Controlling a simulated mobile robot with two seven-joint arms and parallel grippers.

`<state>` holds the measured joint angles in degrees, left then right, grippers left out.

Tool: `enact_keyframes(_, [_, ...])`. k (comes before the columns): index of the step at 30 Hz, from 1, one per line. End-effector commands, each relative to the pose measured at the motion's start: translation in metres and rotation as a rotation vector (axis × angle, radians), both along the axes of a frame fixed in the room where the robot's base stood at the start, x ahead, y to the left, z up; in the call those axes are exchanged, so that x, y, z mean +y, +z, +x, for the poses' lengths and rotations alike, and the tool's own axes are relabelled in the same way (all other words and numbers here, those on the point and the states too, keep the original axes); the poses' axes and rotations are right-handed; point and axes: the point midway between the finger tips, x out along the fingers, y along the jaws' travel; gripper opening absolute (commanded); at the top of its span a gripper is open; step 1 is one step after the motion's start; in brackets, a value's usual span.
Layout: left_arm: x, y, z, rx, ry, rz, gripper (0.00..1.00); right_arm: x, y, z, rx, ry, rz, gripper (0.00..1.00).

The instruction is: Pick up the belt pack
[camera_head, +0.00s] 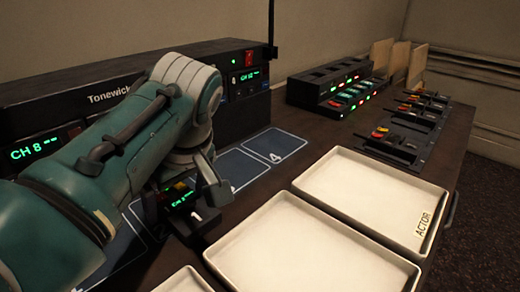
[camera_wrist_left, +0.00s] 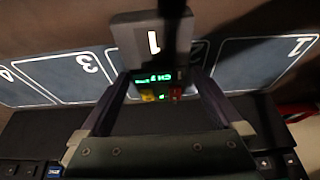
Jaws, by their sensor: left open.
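The belt pack (camera_head: 181,203) is a small dark box with a green lit display, standing on the desk below my left wrist. In the left wrist view the belt pack (camera_wrist_left: 160,84) shows its green text, yellow and red buttons, and a grey part marked 1. My left gripper (camera_head: 186,208) is open, with its fingers on either side of the belt pack. The same gripper (camera_wrist_left: 160,92) frames the pack from both sides in the wrist view; whether the fingers touch it I cannot tell. My arm hides part of the pack. My right gripper is not in view.
Blue numbered pads (camera_head: 272,145) lie along the desk. A black Tonewick rack unit (camera_head: 245,108) stands behind. White trays (camera_head: 330,215) are at the front right, one labelled ACTOR. Black docks holding packs (camera_head: 335,86) and several loose devices (camera_head: 400,130) are at the far right.

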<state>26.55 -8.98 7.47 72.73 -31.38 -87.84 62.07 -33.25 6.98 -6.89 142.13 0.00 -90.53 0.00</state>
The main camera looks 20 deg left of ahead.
Motion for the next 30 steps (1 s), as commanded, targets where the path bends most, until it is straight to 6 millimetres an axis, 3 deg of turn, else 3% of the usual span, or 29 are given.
enact_keyframes(5, [0.0001, 0.0004, 0.0004, -0.001, 0.000, 0.000, 1.00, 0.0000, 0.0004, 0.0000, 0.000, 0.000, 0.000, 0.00])
enact_keyframes(27, [-0.0002, 0.0011, 0.0006, -0.002, -0.001, 0.000, 0.19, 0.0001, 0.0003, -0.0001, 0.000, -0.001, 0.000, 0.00])
enact_keyframes(30, [-0.0002, 0.0011, 0.0006, -0.002, -0.001, 0.000, 0.19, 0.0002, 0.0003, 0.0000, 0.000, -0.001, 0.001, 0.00])
